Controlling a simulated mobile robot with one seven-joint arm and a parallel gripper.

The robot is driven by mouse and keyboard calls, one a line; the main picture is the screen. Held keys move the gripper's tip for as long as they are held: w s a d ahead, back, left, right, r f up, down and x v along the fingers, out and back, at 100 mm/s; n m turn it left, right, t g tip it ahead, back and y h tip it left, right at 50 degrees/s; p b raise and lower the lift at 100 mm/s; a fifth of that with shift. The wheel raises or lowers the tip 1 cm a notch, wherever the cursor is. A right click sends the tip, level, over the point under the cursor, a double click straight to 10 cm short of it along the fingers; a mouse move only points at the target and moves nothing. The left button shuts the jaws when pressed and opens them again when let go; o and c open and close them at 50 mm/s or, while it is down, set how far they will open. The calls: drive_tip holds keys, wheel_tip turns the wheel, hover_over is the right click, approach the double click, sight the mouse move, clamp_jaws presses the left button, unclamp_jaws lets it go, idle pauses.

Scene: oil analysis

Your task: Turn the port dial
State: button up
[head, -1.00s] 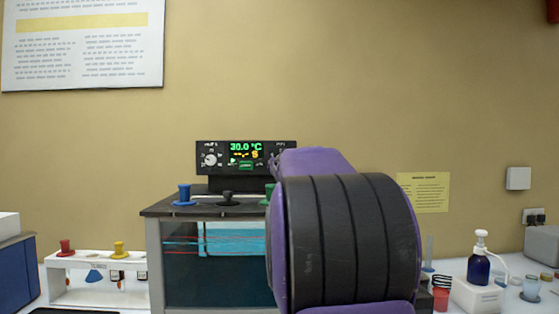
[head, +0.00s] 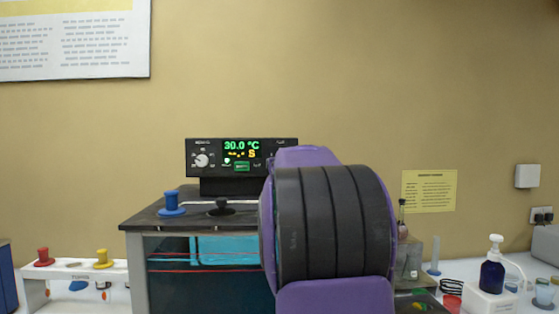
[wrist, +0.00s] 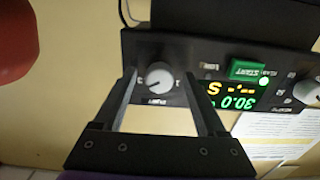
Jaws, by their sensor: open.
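The port dial (wrist: 159,78) is a round grey-white knob with a pointer line, on the black control panel (wrist: 140,45). The wrist view shows the panel upside down. My gripper (wrist: 158,74) is open, with one dark finger on each side of the dial; I cannot tell whether either finger touches it. In the head view the control panel (head: 192,148) stands on the bath, its display (head: 241,150) reading 30.0 °C. The right end of the panel, with the port dial, and my gripper are hidden behind my arm there.
A second dial (head: 201,160) is at the panel's left, and a green START button (wrist: 247,69) lies between the dials. A blue plug (head: 171,203) and a black knob (head: 221,208) stand on the bath lid (head: 150,216). A blurred red object (wrist: 25,40) shows in the wrist view.

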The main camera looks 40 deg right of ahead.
drive_tip(key=shift+w+d, duration=0.15)
drive_tip(key=shift+w, duration=0.05)
clamp_jaws()
idle(0.4)
drive_tip(key=n, duration=0.8)
drive_tip(key=n+b, duration=0.1)
drive_tip(key=n, duration=0.7)
drive_tip(key=n+b, duration=0.1)
drive_tip(key=n, duration=0.7)
drive_tip(key=shift+r, duration=0.3)
